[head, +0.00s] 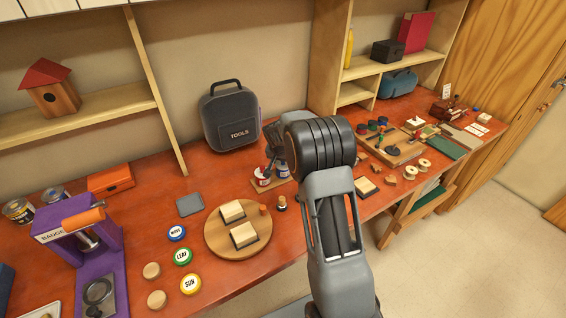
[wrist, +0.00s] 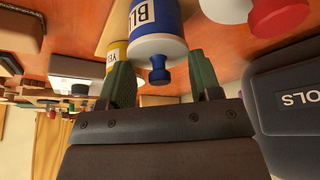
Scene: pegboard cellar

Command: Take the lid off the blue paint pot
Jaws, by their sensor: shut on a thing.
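The blue paint pot (wrist: 155,15) shows in the wrist view with part of its label. Its pale lid (wrist: 158,46) has a blue knob (wrist: 160,75) and appears seated on the pot, with no gap visible. My gripper (wrist: 160,70) is shut on the lid, one green finger on each side and the knob between them. In the head view the blue pot (head: 282,170) stands on a small wooden tray (head: 266,188), below my gripper (head: 275,145). My wrist hides much of the contact there.
A red pot (head: 262,177) stands beside the blue one. A yellow pot (wrist: 116,52) shows in the wrist view. A grey tool case (head: 230,118) stands behind to the left. A round wooden board (head: 222,237) with blocks lies in front.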

